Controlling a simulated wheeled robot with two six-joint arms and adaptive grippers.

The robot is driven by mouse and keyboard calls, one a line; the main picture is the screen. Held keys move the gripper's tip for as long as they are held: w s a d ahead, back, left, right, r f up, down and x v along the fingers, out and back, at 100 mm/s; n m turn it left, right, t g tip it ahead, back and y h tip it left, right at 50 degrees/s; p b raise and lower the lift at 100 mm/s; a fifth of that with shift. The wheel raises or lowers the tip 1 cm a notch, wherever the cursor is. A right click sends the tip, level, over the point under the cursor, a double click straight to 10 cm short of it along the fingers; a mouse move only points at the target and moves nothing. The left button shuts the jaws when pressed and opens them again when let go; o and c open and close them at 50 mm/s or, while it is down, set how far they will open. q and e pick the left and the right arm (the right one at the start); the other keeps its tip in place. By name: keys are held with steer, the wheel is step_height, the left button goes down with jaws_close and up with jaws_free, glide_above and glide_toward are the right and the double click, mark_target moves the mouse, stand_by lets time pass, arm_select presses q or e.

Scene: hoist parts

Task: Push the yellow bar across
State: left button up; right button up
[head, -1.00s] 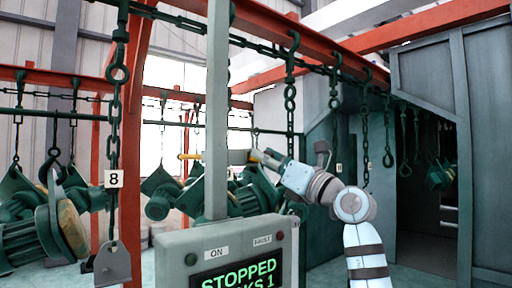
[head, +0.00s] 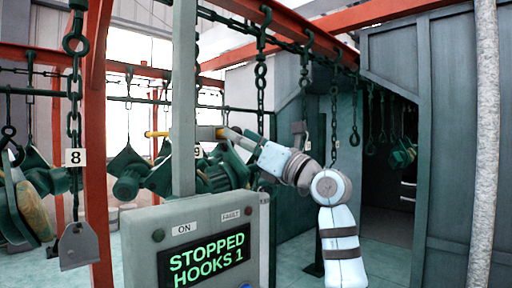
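The yellow bar (head: 157,134) lies roughly level behind the grey post of the control panel. Its bright yellow left end shows left of the post, and a duller yellow-tan length (head: 206,133) shows right of it. The post hides its middle. My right arm reaches in from the lower right, and my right gripper (head: 231,133) is at the right end of the bar. It is too small and dark to tell whether its fingers touch the bar or are open. My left gripper is not in view.
A control panel (head: 200,212) reading "STOPPED HOOKS 1" stands in front. A chain with tag 8 and a grey plate (head: 75,245) hangs at left. Green hoist parts (head: 130,175) hang behind the post. Several chains (head: 334,110) hang from the red rail. A pale column stands far right.

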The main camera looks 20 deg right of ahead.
steer(key=v, duration=0.9)
steer(key=shift+d, duration=0.2)
steer(key=shift+a, duration=0.15)
